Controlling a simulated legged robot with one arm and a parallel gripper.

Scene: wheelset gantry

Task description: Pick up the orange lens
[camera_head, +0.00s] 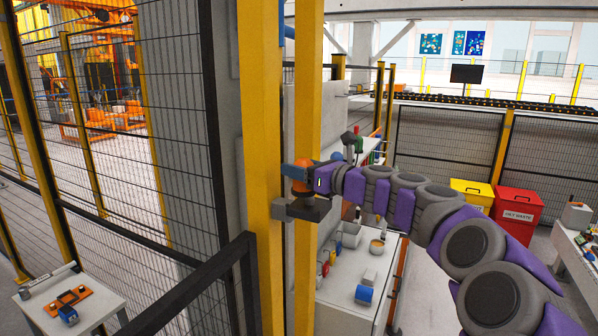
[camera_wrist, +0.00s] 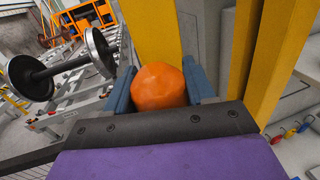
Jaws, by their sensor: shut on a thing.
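The orange lens (camera_wrist: 158,86) is a rounded orange dome. In the wrist view it sits between the two blue-grey fingers of my gripper (camera_wrist: 160,88), which is shut on it. In the head view the orange lens (camera_head: 302,170) shows at the end of my purple and grey arm, partly covered by a blue finger of my gripper (camera_head: 297,172). A dark bracket (camera_head: 308,209) is just below the lens beside the yellow post. I cannot tell whether the lens still touches it.
Yellow posts (camera_head: 262,120) stand right beside my gripper. A black rail (camera_head: 190,285) and mesh fence are at the left. A white cabinet (camera_head: 350,290) with small parts is below my arm. Yellow (camera_head: 472,193) and red (camera_head: 517,212) bins stand at the right.

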